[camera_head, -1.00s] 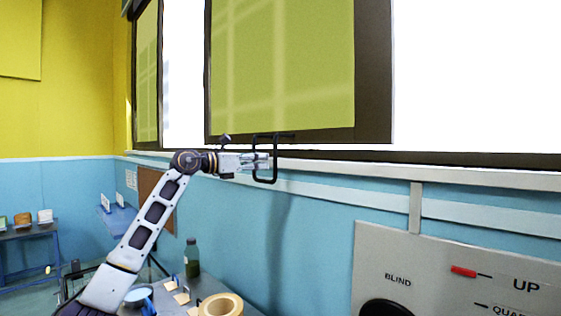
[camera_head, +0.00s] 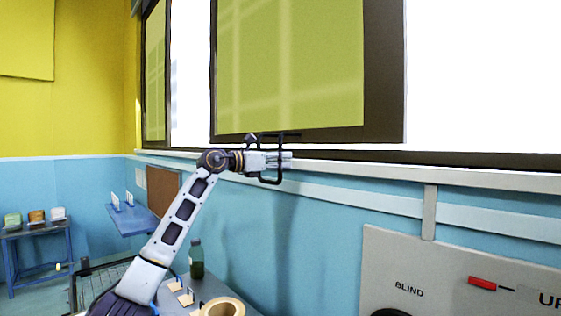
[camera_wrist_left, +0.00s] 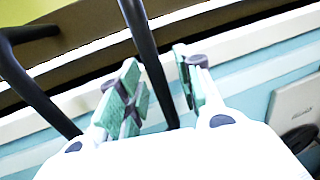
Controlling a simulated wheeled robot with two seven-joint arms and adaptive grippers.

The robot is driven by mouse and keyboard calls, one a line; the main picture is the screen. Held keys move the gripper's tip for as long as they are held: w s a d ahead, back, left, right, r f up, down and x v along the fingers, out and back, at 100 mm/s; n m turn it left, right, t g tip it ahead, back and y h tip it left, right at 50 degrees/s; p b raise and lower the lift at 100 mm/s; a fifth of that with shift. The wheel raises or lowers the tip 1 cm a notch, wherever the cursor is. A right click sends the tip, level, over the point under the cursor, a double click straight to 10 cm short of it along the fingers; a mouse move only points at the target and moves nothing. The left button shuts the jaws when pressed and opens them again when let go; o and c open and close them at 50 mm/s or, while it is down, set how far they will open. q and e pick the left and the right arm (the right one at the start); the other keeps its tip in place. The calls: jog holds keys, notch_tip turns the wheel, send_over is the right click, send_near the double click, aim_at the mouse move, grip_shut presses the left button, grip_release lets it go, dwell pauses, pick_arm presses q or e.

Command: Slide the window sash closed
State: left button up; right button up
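The window sash (camera_head: 385,80) is a green-tinted pane in a dark brown frame, with bright open window to its right and a bright gap to its left. A black D-shaped handle (camera_head: 262,172) hangs at its lower edge; the handle also shows in the left wrist view (camera_wrist_left: 150,65). My left gripper (camera_head: 286,160) is at the handle, its fingertips reaching past the bar. In the left wrist view the handle's near bar runs between my two green-padded fingers (camera_wrist_left: 160,88). A gap shows between the bar and the right finger. My right gripper is out of view.
A white sill (camera_head: 400,170) runs below the window. A grey panel marked BLIND (camera_head: 420,255) is on the wall at lower right. Below my arm, a table holds a green bottle (camera_head: 196,260) and a tan roll (camera_head: 222,306). A blue shelf (camera_head: 130,219) is at left.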

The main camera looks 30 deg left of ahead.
pick_arm(q)
grip_shut()
jog(key=shift+d+f, duration=0.1)
dwell(0.4)
